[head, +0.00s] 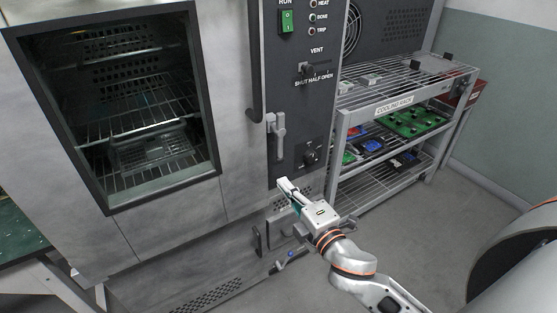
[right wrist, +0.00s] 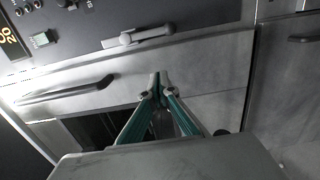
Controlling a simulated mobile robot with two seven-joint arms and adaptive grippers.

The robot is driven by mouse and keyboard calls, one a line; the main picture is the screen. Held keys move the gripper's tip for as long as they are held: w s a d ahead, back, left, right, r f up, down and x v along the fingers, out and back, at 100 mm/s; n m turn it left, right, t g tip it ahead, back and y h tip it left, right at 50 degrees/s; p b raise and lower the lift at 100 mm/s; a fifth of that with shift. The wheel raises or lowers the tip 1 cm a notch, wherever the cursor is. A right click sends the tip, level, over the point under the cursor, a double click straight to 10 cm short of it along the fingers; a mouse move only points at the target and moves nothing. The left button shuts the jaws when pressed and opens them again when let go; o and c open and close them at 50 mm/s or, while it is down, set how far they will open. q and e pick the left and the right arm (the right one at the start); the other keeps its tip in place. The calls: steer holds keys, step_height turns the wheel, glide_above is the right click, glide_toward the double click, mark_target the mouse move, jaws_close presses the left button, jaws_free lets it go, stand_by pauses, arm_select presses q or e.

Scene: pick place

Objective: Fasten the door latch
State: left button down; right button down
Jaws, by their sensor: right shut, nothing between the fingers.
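The door latch (head: 279,138) is a light grey lever on the dark control panel, beside the right edge of the oven door (head: 228,150). Its handle hangs roughly upright in the head view. The latch (right wrist: 138,37) also shows in the right wrist view, above and left of the fingertips. The door looks closed or nearly so. My right gripper (head: 286,187) is shut and empty, below the latch and apart from it in the head view. Its fingertips (right wrist: 160,88) meet in front of the door in the wrist view. My left gripper is out of view.
A dark door handle (head: 254,62) stands out above the latch. A knob (head: 311,155) and a vent lever (head: 308,69) project from the panel. A wire cooling rack (head: 340,150) with circuit boards stands close on the right. Open floor (head: 465,205) lies beyond it.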

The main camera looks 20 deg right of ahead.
mark_target(280, 159)
steer(key=w, duration=0.9)
steer(key=shift+w+a+p, duration=0.15)
steer(key=shift+a+p, duration=0.15)
steer(key=d, duration=0.1)
steer(key=w+d, duration=0.2)
steer(key=shift+d, duration=0.35)
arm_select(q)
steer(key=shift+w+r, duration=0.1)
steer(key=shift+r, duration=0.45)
arm_select(e)
steer(key=shift+d+f, duration=0.1)
steer(key=shift+d, duration=0.15)
steer(key=shift+n, duration=0.4)
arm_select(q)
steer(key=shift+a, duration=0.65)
